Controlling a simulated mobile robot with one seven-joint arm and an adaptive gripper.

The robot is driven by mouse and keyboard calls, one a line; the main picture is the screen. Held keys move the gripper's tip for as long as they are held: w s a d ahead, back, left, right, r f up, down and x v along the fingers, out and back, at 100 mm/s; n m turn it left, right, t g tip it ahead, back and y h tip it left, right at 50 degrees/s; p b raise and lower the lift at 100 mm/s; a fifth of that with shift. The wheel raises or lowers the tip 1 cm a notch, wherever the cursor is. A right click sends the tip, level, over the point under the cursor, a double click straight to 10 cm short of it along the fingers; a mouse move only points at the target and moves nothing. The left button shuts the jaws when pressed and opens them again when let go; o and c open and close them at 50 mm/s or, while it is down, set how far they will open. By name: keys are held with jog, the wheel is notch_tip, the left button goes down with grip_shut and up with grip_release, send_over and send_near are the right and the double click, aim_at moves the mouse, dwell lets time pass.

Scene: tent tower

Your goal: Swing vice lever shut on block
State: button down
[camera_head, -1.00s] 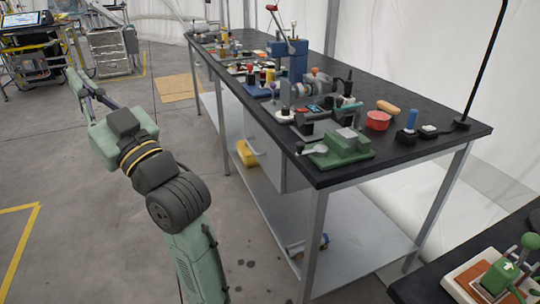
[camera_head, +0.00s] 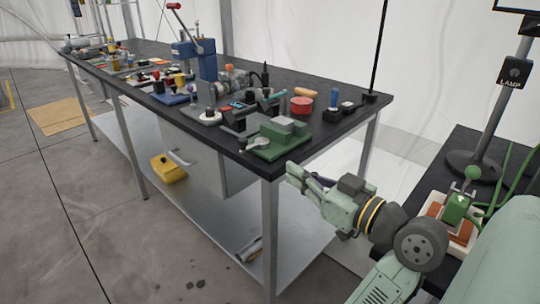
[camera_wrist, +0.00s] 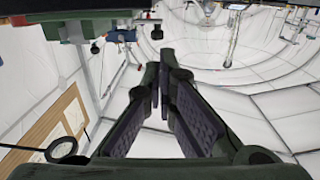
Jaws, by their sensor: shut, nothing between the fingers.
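The green vice (camera_head: 275,141) stands at the near corner of the black workbench, with a grey block (camera_head: 287,125) at its top. A pale grey lever with a rounded end (camera_head: 256,145) sticks out at its left side; whether it touches the block is too small to tell. My gripper (camera_head: 292,170) is just off the bench's near right corner, below and right of the vice and apart from it. Its fingers are together and empty; they also show in the wrist view (camera_wrist: 168,85).
The workbench (camera_head: 345,125) carries a red round container (camera_head: 301,105), a blue cylinder (camera_head: 334,97) and a blue press (camera_head: 197,62) behind the vice. A second dark table (camera_head: 450,165) at right holds a lamp stand (camera_head: 475,165) and a green-knobbed device (camera_head: 459,205) close to my arm.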

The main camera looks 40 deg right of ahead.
aim_at(241, 144)
jog(key=w+p, duration=0.1)
jog(key=w, duration=0.3)
jog(key=w+p, duration=0.1)
jog(key=w, duration=0.3)
jog(key=w+p, duration=0.1)
jog(key=w, duration=0.4)
jog(key=shift+w+a, duration=0.1)
jog(key=shift+a, duration=0.2)
jog(key=shift+w+a+b, duration=0.2)
jog(key=shift+w+b, duration=0.25)
jog(key=shift+w, duration=0.2)
jog(key=shift+r, duration=0.1)
jog(key=shift+a, duration=0.1)
